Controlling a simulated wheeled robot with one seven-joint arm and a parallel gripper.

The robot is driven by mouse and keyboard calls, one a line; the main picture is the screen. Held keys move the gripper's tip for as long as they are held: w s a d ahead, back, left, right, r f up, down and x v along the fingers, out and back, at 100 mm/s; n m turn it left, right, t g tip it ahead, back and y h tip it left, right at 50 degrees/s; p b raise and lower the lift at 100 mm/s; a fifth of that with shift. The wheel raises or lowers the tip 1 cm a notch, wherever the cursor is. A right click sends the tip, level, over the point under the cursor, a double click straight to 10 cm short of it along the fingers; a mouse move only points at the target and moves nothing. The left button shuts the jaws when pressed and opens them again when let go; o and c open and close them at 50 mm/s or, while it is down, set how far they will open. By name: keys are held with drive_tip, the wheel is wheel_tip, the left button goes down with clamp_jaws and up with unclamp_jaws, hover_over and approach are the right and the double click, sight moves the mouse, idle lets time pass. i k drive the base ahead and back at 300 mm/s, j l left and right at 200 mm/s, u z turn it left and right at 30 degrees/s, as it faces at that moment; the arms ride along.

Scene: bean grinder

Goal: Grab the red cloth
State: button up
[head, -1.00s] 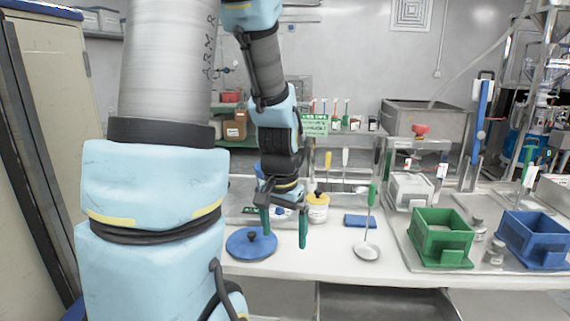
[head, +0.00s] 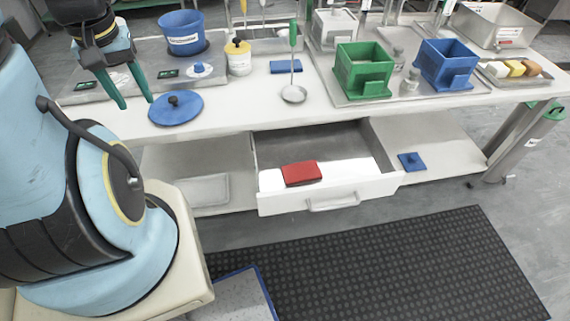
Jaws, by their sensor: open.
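The red cloth (head: 301,173) is a small folded pad inside the open drawer (head: 330,200) under the table. It lies near the drawer's front left, close to the front panel. My gripper (head: 136,102) is at the upper left of the head view, by the left front part of the tabletop. Its two green fingers are apart and hold nothing. The gripper is above and to the left of the drawer, well apart from the cloth.
A blue lid (head: 176,110) lies on the table (head: 250,112) beside my gripper. A ladle (head: 294,92), a blue cloth (head: 285,67), a green bin (head: 362,72) and a blue bin (head: 446,66) stand or lie further right. A black mat (head: 400,265) covers the floor before the drawer.

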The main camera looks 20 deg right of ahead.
sight(306, 171)
drive_tip(key=k+l+u, duration=0.15)
drive_tip(key=l+u, duration=0.2)
drive_tip(key=k+l+u, duration=0.15)
drive_tip(key=l+u, duration=0.25)
drive_tip(key=k+l+u, duration=0.35)
drive_tip(key=k+l, duration=0.75)
drive_tip(key=l, duration=0.35)
